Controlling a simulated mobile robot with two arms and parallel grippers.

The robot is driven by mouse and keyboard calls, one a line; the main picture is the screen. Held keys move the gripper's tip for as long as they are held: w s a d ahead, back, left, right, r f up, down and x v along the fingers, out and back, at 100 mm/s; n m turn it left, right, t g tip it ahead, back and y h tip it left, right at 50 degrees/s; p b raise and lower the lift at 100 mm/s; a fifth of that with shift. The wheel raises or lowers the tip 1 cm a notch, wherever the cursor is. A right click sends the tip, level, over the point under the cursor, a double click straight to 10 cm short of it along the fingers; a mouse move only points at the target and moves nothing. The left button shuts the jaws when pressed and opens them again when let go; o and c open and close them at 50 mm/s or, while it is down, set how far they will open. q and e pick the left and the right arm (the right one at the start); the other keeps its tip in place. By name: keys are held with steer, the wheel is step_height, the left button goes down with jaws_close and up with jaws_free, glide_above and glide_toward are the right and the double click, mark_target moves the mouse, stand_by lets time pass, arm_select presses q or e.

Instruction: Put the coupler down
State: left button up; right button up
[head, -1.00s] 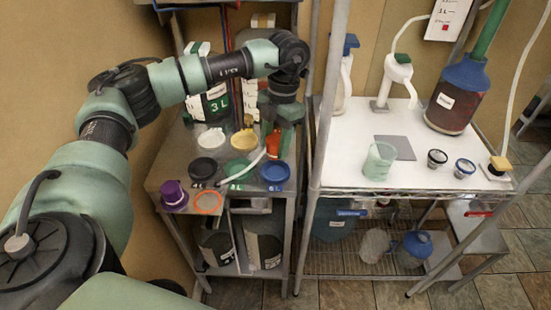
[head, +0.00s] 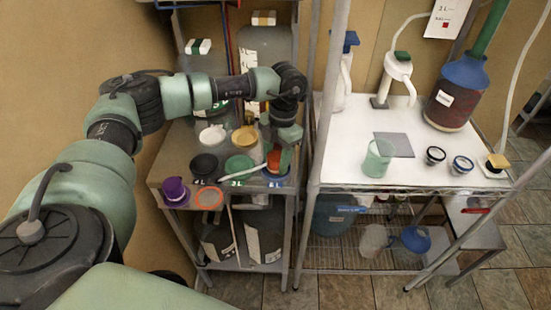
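An orange piece (head: 273,160), which I take to be the coupler, is at my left gripper (head: 282,155), with a pale tube (head: 240,177) running from it to the lower left. The gripper points down over the right part of the steel table (head: 222,187). Its fingers are small and partly hidden, but the piece has moved along with it, so it appears held. The piece is low, in front of the blue lid (head: 276,181), which it partly hides. Whether it touches the lid or table I cannot tell. My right gripper is out of view.
Near the gripper lie a green lid (head: 239,164), a black lid (head: 204,165), a white lid (head: 212,134) and a yellow lid (head: 245,138). A purple item (head: 174,190) and an orange ring (head: 209,197) are at the front left. A rack post (head: 318,130) stands close right.

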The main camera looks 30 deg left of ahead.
arm_select(q)
steer(key=shift+o, duration=0.3)
steer(key=shift+r, duration=0.25)
steer(key=shift+w+r, duration=0.1)
steer(key=shift+r, duration=0.1)
step_height(320, 180, up, 11)
steer(key=w+b, duration=0.1)
steer(key=b, duration=0.2)
steer(key=shift+w+d+r, duration=0.15)
steer(key=shift+w+d, duration=0.05)
steer(key=shift+w, duration=0.1)
